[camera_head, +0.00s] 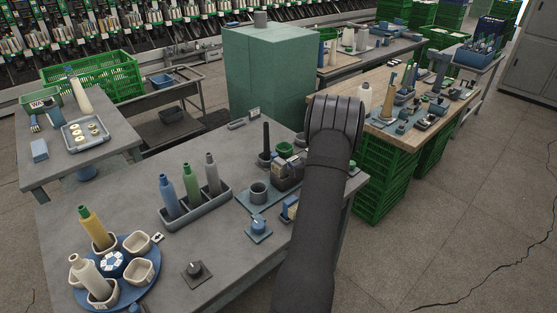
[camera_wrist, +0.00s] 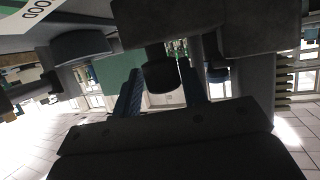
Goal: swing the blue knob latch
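The blue knob (camera_head: 258,221) sits on a small blue-grey plate on the grey table, at centre in the head view. It stands clear of my arm there. My dark arm rises just to its right and bends over at the top, hiding my gripper in that view. In the wrist view my gripper (camera_wrist: 161,92) shows two blue ridged fingers set apart. A dark round cylinder (camera_wrist: 163,78) shows between or beyond them; I cannot tell what it is or whether they touch it. I cannot pick out the blue knob in the wrist view.
A grey cup (camera_head: 258,192) and a dark upright post (camera_head: 266,140) stand near the knob. A tray of bottles (camera_head: 197,209), a blue round carousel (camera_head: 147,272) and a black knob (camera_head: 195,270) lie to the left. Bare tabletop lies between the black and blue knobs.

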